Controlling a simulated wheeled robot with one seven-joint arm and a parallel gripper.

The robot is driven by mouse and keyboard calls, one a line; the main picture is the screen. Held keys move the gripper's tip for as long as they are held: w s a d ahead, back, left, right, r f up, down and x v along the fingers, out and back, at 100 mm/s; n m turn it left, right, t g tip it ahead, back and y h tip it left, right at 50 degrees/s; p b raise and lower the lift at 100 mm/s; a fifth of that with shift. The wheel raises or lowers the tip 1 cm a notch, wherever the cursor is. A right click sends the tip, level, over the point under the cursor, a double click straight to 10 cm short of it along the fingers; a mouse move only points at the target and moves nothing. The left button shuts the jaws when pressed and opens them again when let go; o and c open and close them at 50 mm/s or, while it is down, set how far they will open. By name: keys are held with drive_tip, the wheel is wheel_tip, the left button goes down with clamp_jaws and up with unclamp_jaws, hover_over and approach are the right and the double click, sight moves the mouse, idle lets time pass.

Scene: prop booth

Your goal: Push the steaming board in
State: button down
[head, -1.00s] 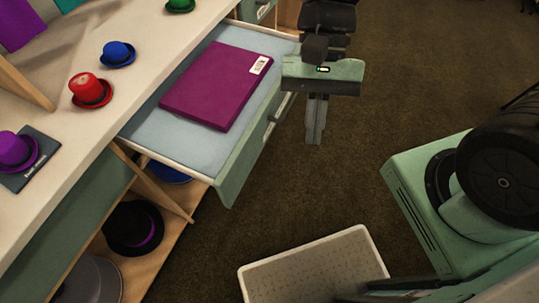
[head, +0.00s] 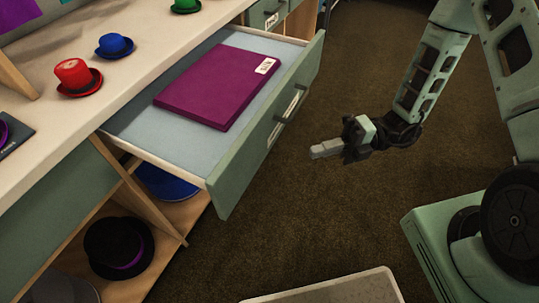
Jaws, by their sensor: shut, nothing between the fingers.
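A pulled-out drawer or board with a pale blue surface (head: 222,66) and a green front (head: 250,150) sticks out from the counter. Its front carries a dark handle (head: 286,108) and a label. A flat purple box (head: 217,90) with a white tag lies on it. My gripper (head: 318,152) is shut and empty. It is in front of the drawer, to the right of its front panel, with its fingers pointing left towards it. A gap of floor shows between them in the picture.
Small red (head: 74,76), blue (head: 115,45) and green (head: 185,5) hats stand on the white counter (head: 60,125). A black hat (head: 118,247) sits on the shelf below. A pale bin (head: 345,288) is at the bottom. The carpet (head: 260,235) before the drawer is clear.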

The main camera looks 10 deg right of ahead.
sight(164, 111)
drive_tip(key=shift+w+a+b, duration=0.2)
drive_tip(key=shift+a+b, duration=0.05)
drive_tip(key=shift+a, duration=1.7)
drive_tip(key=shift+w+a+b, duration=0.2)
drive_tip(key=shift+w+a, duration=0.05)
drive_tip(key=shift+a, duration=1.7)
drive_tip(key=shift+w+a+b, duration=0.2)
drive_tip(key=shift+a+b, duration=0.05)
drive_tip(key=shift+a, duration=1.7)
drive_tip(key=shift+a, duration=0.1)
drive_tip(key=shift+w+a, duration=0.2)
drive_tip(key=w+a, duration=0.5)
drive_tip(key=a, duration=0.2)
drive_tip(key=w+a, duration=0.6)
drive_tip(key=a, duration=0.1)
drive_tip(key=w+a, duration=0.5)
drive_tip(key=a, duration=0.2)
drive_tip(key=shift+w+f, duration=0.1)
drive_tip(key=shift+w, duration=0.15)
drive_tip(key=shift+w+a+r, duration=0.25)
drive_tip(key=shift+w+a, duration=0.15)
drive_tip(key=shift+a, duration=0.05)
drive_tip(key=shift+s+r, duration=0.1)
